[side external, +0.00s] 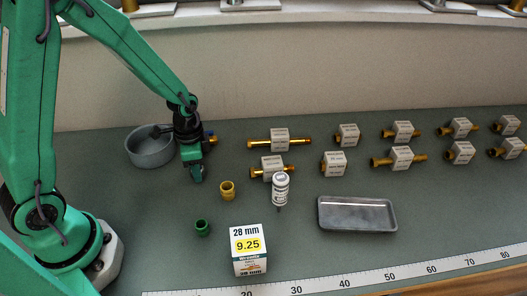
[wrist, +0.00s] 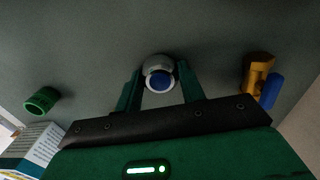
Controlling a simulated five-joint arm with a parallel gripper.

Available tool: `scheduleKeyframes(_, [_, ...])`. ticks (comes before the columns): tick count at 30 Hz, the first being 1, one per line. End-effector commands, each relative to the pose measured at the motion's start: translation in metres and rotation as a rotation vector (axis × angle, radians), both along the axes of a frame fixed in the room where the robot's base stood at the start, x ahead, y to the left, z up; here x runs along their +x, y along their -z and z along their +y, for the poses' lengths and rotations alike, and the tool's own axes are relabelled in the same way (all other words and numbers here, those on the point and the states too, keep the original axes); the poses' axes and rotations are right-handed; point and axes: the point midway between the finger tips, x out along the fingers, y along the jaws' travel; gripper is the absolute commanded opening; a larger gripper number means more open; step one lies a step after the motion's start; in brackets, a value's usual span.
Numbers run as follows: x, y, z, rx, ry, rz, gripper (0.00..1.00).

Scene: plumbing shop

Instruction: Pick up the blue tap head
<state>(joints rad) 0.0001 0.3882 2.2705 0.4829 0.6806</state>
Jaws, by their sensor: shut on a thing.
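The blue tap head (wrist: 159,77) shows in the wrist view as a round grey-white body with a blue face. It sits between the two fingers of my gripper (wrist: 161,92), which is shut on it. In the side view my gripper (side external: 196,172) points down over the bench just right of the grey bowl, and the tap head is hidden there behind the fingers. I cannot tell whether it touches the bench.
A brass valve with a blue lever (wrist: 262,80) is close on the right. A green cap (side external: 202,228), brass ring (side external: 227,190), grey bowl (side external: 150,150), white bottle (side external: 280,189), priced box (side external: 249,250) and metal tray (side external: 357,228) stand around. Several labelled brass fittings (side external: 402,132) fill the right.

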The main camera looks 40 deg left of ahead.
Motion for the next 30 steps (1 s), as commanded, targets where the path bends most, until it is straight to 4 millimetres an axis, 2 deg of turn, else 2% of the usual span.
scheduleKeyframes(11, [0.001, -0.005, 0.000, 0.000, 0.000, -0.002, 0.16])
scheduleKeyframes(17, [0.001, -0.020, 0.000, 0.000, 0.000, -0.004, 0.16])
scheduleKeyframes(23, [0.001, -0.043, 0.000, 0.000, 0.000, -0.004, 0.16])
scheduleKeyframes(30, [-0.020, -0.065, -0.036, -0.001, 0.007, -0.004, 0.16])
